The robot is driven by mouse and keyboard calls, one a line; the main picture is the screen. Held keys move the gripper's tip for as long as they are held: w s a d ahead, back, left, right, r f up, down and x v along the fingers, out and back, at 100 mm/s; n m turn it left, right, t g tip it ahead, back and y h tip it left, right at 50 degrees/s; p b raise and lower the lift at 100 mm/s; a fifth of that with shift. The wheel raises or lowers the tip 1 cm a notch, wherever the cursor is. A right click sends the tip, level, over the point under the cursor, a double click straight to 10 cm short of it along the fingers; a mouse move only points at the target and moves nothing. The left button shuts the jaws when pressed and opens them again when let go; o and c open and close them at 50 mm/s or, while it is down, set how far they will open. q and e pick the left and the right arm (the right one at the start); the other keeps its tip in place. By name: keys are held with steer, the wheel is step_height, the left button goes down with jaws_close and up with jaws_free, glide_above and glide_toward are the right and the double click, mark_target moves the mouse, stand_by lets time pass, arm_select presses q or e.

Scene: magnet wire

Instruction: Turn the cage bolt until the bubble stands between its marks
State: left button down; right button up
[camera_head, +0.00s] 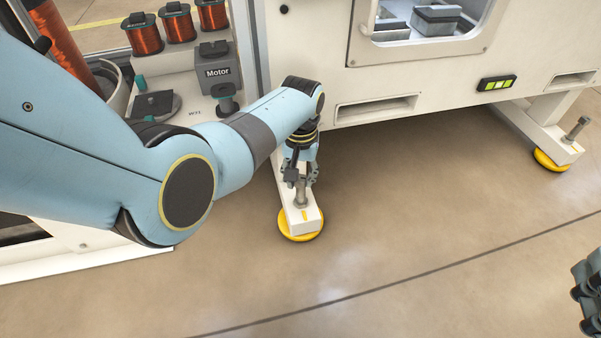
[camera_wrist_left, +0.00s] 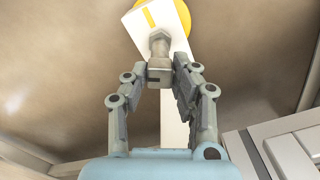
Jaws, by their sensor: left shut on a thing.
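The grey cage bolt (camera_head: 302,197) stands upright in a white foot beam (camera_head: 289,196) over a yellow round pad (camera_head: 301,232). My left gripper (camera_head: 300,179) reaches down over it from above. In the left wrist view, the left fingers (camera_wrist_left: 160,75) are shut on the bolt (camera_wrist_left: 159,42) at its upper end. The bubble level (camera_head: 497,83) is a dark case with a bright green window on the white cage front; where its bubble stands between the marks is too small to tell. My right gripper (camera_head: 588,293) is partly in view at the right edge, away from everything.
A second bolt (camera_head: 577,129) stands on another foot with a yellow pad (camera_head: 551,161) at the right. Copper coils (camera_head: 178,23) and a box marked Motor (camera_head: 213,71) sit on the white bench behind my left arm. The floor in front is clear.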

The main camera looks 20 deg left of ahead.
mark_target(301, 178)
arm_select(q)
steer(key=c, duration=1.1)
jaws_free()
step_height(301, 178, up, 12)
